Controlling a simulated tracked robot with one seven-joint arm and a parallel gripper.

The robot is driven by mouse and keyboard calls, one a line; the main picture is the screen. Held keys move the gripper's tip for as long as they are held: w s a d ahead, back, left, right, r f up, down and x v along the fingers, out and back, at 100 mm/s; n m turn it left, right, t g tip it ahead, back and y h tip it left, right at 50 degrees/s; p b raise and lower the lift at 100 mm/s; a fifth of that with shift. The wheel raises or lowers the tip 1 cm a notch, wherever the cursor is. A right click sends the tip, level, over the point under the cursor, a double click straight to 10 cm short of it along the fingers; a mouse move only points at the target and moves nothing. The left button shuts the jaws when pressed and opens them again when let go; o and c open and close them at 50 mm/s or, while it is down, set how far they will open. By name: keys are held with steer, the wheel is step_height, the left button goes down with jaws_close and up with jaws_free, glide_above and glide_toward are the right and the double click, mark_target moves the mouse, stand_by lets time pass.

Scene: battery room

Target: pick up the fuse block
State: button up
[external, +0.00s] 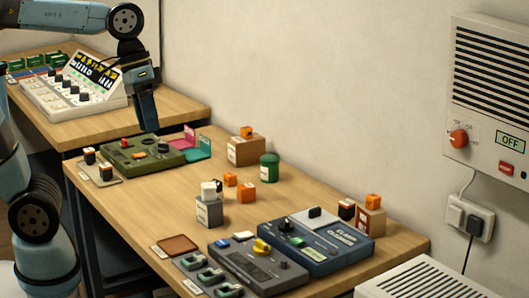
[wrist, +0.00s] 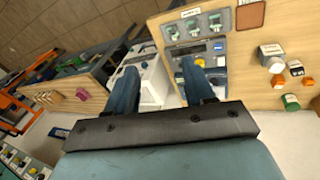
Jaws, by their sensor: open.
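No block carries a readable fuse label, so I cannot tell which one is the fuse block. Small orange blocks stand on the wooden table: one on the bare top (external: 230,179), a larger one beside it (external: 246,194), one on a brown box (external: 246,132) and one on a brown-red box (external: 373,201). A white block (external: 208,188) sits on a grey box (external: 209,211). My gripper (external: 145,126) hangs fingers-down above the table's far left end, well apart from these blocks. In the wrist view, its two fingers (wrist: 160,67) are spread with nothing held between them.
A green control box (external: 150,154) lies below my gripper. A green canister (external: 269,167), a blue panel (external: 315,246) and a dark grey panel (external: 258,273) occupy the table. A white sloped console (external: 75,97) stands on the far table. The table's middle left is clear.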

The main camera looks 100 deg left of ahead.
steer(key=w+a+n+h, duration=0.4)
steer(key=w+a+n, duration=0.4)
steer(key=a, duration=0.2)
steer(key=n+t+h, duration=0.4)
steer(key=n+t, duration=0.8)
steer(key=n, duration=0.2)
glide_above(220, 187)
steer(key=v, duration=0.4)
step_height(220, 187, down, 37)
steer(key=shift+a+f, duration=0.1)
steer(key=shift+f, duration=0.05)
steer(key=shift+x, duration=2.4)
jaws_close()
